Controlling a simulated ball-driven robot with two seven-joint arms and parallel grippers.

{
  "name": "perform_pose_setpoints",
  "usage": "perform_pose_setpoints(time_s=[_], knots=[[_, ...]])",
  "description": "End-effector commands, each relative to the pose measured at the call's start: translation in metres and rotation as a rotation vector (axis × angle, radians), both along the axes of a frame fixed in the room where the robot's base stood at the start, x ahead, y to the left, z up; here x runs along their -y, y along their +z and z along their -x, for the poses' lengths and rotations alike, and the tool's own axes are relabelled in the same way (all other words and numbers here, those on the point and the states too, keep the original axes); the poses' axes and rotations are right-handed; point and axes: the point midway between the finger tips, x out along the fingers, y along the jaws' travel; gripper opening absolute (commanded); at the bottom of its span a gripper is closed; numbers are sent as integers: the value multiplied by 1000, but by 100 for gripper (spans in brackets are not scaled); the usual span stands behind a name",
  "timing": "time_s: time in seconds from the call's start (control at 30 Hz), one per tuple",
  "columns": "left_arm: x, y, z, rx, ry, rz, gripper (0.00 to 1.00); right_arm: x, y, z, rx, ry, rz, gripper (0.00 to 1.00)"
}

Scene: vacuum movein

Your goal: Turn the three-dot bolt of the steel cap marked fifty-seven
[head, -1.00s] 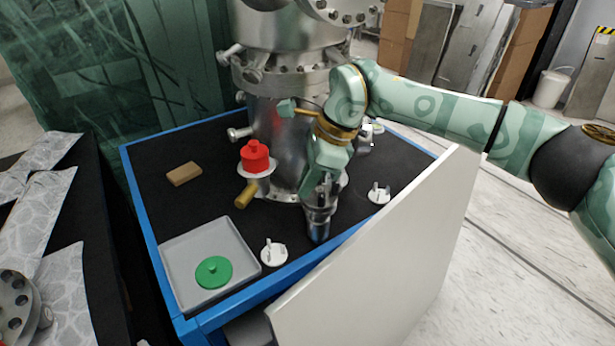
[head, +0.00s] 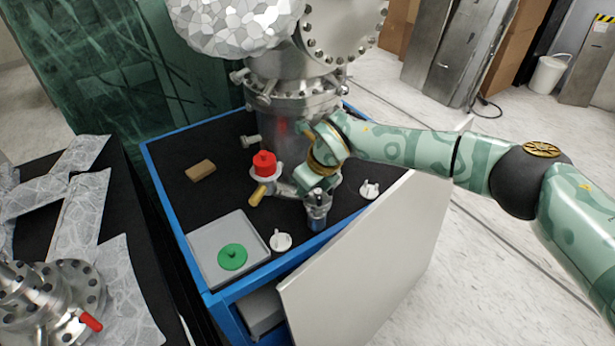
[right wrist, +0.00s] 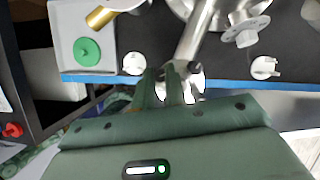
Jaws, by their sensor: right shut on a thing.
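My right gripper (head: 317,194) comes in from the right and is at the end of a steel fitting low on the front of the chamber. I take the fitting's end (head: 317,214) for the steel cap. In the right wrist view the gripper (right wrist: 170,82) is shut at the end of the steel tube (right wrist: 197,40), and bright metal shows beside the fingers. It appears to hold a bolt there, though the fingers hide most of it. No number or dots can be read. My left gripper is in neither view.
A grey tray (head: 205,240) holds a green disc (head: 232,257). White knobbed pieces (head: 281,241) (head: 369,189), a red-topped valve (head: 264,164) and a tan block (head: 200,170) are on the black bench top. A white panel (head: 370,255) stands along the front. A flange assembly (head: 45,300) sits at lower left.

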Motion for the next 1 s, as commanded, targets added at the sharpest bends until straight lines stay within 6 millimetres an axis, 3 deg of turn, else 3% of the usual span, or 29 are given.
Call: perform_pose_setpoints(time_s=[0.3,0.87,0.9,0.97,1.0], knots=[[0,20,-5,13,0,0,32,0,2,1,0,-131,0,0],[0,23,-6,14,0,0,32,-1,0,0,0,-161,0,0],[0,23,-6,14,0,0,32,-1,0,0,0,-161,0,18],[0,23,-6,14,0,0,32,-1,0,0,0,-161,0,35],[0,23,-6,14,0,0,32,-1,0,0,0,-161,0,35]])
